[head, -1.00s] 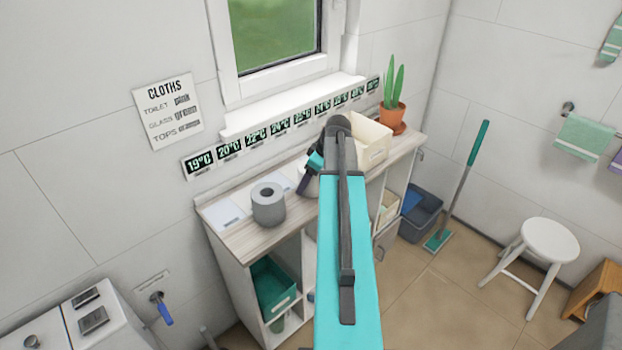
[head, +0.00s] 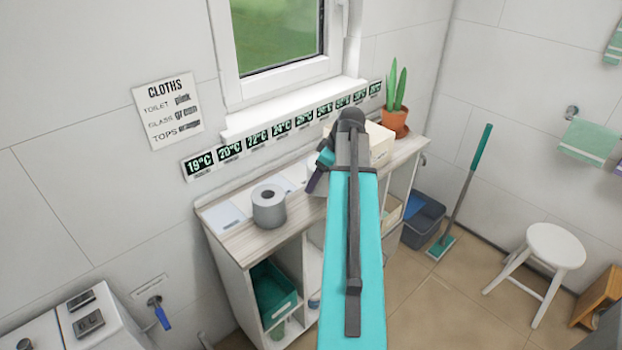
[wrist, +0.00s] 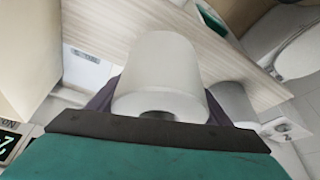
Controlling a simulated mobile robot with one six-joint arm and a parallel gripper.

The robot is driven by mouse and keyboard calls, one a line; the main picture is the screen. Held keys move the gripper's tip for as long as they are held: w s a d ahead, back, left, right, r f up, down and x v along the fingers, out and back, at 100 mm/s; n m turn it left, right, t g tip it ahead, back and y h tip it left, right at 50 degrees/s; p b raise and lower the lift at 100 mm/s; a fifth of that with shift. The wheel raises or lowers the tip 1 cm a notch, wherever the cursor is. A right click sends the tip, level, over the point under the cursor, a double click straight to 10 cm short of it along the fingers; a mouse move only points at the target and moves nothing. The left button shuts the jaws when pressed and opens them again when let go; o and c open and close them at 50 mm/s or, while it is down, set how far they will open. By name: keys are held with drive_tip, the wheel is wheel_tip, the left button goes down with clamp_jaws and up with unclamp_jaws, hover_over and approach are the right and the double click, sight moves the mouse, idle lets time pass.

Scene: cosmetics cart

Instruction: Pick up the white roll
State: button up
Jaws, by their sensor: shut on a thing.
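The white roll (wrist: 165,70) fills the middle of the wrist view, its hollow end toward the camera. My gripper (wrist: 160,103) is shut on it, with a dark purple finger on each side. In the head view my gripper (head: 318,172) is above the cabinet top, partly hidden by my turquoise arm, and the white roll is hard to make out there. A grey roll (head: 268,207) stands upright on the cabinet top to the left. It also shows in the wrist view (wrist: 235,102), right of the white roll and apart from it.
The cabinet top (head: 245,243) runs along the wall under a row of temperature cards (head: 257,140). A cream box (head: 380,142) and a potted plant (head: 395,118) stand toward its right end. A mop (head: 468,190) and a white stool (head: 555,245) are on the floor at right.

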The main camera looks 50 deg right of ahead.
drive_tip(key=s+r+b, duration=0.1)
drive_tip(key=s+b, duration=0.2)
drive_tip(key=s, duration=0.9)
drive_tip(key=shift+s, duration=0.25)
drive_tip(key=shift+r, duration=0.1)
drive_tip(key=shift+s, duration=0.1)
